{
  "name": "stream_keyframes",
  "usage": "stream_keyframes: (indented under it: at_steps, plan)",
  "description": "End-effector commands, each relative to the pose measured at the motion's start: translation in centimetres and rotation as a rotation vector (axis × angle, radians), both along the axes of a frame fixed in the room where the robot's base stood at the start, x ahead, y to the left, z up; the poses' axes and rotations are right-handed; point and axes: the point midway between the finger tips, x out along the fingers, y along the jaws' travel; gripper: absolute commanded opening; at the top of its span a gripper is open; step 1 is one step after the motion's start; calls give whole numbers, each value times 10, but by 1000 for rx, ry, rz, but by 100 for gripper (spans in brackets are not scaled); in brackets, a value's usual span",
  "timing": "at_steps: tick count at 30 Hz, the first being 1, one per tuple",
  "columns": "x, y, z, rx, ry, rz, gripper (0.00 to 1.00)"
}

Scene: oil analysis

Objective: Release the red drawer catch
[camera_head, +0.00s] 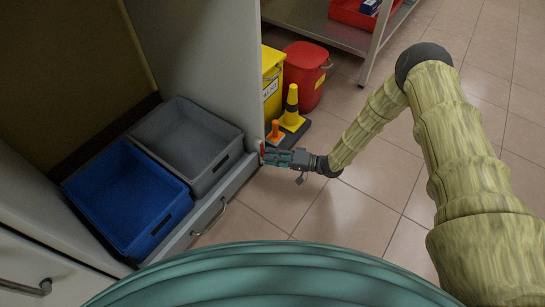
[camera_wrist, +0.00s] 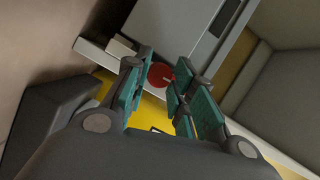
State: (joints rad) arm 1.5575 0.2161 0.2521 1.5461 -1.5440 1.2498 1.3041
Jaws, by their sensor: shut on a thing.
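The red catch shows as a round red part (camera_wrist: 160,75) between the fingers in the wrist view. In the head view only a small red bit (camera_head: 262,148) shows at the cabinet's front edge, by my fingertips. My gripper (camera_head: 270,156) reaches left to that edge from the arm. In the wrist view my gripper (camera_wrist: 158,88) has its teal-padded fingers on either side of the red part, shut on it. The drawer front (camera_head: 212,206) with its metal handle (camera_head: 209,217) is below and left of my gripper. Part of the catch is hidden by the fingers.
A blue bin (camera_head: 120,180) and a grey bin (camera_head: 185,130) sit inside the cabinet. Behind my gripper stand an orange cone (camera_head: 275,133), a yellow-black cone (camera_head: 292,110), a yellow container (camera_head: 271,80) and a red bin (camera_head: 305,75). The tiled floor right of the drawer is clear.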

Motion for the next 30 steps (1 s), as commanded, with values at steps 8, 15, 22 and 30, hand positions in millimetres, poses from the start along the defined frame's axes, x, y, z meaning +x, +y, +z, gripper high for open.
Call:
stream_keyframes:
  at_steps: [8, 15, 22, 30]
  plan:
    - [-3, 4, -1, 38, 53, 7, 1]
    - [-3, 4, -1, 43, 58, 6, 1]
    - [-3, 4, 0, 43, 58, 6, 32]
    - [-1, 0, 0, 41, 56, 0, 46]
